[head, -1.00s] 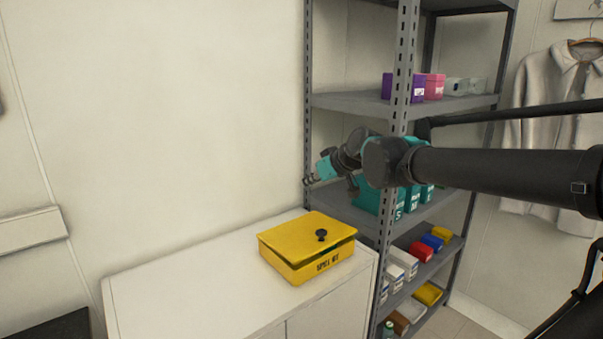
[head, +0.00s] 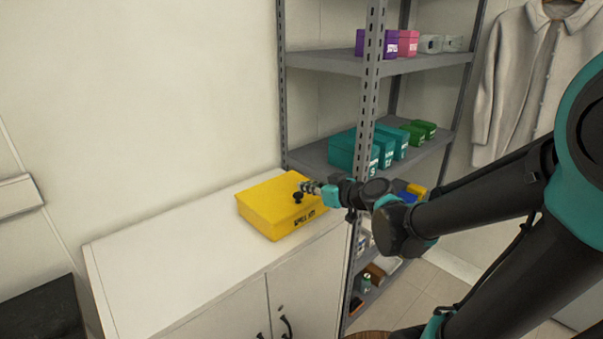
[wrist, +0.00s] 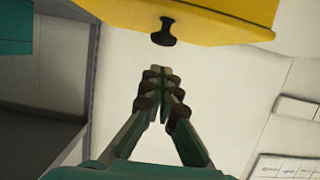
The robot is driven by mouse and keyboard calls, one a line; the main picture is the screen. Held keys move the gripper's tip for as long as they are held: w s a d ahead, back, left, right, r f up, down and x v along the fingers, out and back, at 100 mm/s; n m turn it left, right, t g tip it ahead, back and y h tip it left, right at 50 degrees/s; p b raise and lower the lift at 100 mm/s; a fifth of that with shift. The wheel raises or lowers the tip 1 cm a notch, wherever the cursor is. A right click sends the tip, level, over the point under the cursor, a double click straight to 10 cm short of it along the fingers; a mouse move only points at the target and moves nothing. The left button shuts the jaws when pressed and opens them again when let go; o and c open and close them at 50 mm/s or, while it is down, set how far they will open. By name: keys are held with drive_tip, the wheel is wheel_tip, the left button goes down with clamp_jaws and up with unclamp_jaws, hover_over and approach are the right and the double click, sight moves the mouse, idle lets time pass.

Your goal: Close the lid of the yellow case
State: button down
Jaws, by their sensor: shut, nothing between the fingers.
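The yellow case (head: 266,203) sits on top of the white cabinet, near its right end. Its lid lies down on the body, and no dark gap shows along the visible front; the part behind my gripper is hidden. A black knob (head: 298,197) stands on the case. My gripper (head: 306,187) is at the case's right side, close to the knob in the head view. In the wrist view my gripper (wrist: 156,73) has its fingertips together and empty. The knob (wrist: 163,33) and yellow edge (wrist: 230,22) appear beyond the fingertips, with a visible space between.
The white cabinet top (head: 165,250) is clear left of the case. A grey shelf rack (head: 373,80) stands close behind and right of it, with teal boxes (head: 350,150) and other small boxes. A pale shirt (head: 520,80) hangs at the right.

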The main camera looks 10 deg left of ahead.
drive_tip(key=shift+s+d+f, duration=0.15)
drive_tip(key=shift+f, duration=0.6)
drive_tip(key=shift+s+d+f, duration=0.1)
drive_tip(key=shift+f, duration=0.6)
drive_tip(key=shift+s+d+f, duration=0.15)
drive_tip(key=shift+f, duration=0.6)
